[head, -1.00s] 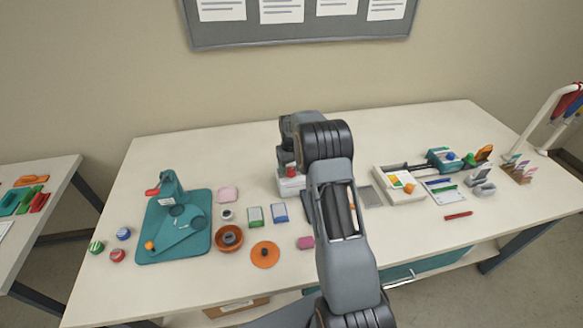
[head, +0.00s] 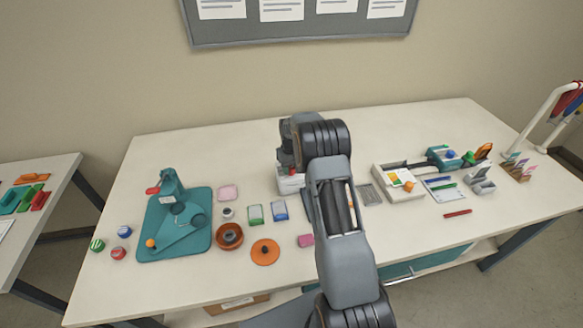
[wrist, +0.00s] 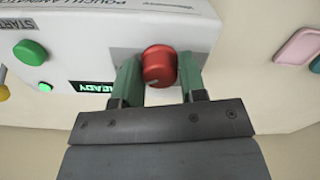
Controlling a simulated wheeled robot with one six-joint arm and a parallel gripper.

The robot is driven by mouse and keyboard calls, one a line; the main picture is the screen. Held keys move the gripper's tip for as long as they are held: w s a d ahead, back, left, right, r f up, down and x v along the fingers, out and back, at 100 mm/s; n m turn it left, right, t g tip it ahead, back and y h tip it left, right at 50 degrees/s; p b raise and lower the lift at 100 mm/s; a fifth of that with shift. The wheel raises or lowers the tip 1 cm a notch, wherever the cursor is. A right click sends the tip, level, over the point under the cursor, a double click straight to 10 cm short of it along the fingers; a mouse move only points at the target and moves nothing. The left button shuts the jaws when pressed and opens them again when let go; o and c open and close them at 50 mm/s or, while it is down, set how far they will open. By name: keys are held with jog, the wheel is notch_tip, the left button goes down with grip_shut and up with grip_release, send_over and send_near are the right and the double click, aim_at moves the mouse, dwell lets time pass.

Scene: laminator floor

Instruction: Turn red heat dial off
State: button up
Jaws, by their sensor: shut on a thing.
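The red heat dial (wrist: 158,66) is on the front of the white pouch laminator (wrist: 203,25), in the upper middle of the wrist view. My gripper (wrist: 161,82) is shut on the dial, with one green finger on each side of it. The panel's green button (wrist: 30,52) and a lit display reading READY (wrist: 92,88) are to the left. In the head view the laminator (head: 290,184) is mostly hidden behind my arm, and a bit of red shows above its front. The dial's pointer mark is not clear.
A teal press (head: 172,225) stands at the left of the table. Small coloured pads, including a blue one (head: 279,210), lie left of my arm.

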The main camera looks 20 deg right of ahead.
jog(key=shift+c, duration=0.7)
jog(key=shift+f+n+b, duration=0.15)
jog(key=shift+n+b, duration=0.55)
jog(key=shift+b, duration=0.1)
jog(key=shift+n+b, duration=1.4)
jog(key=shift+n, duration=1.2)
jog(key=shift+r, duration=0.2)
jog(key=o, duration=0.9)
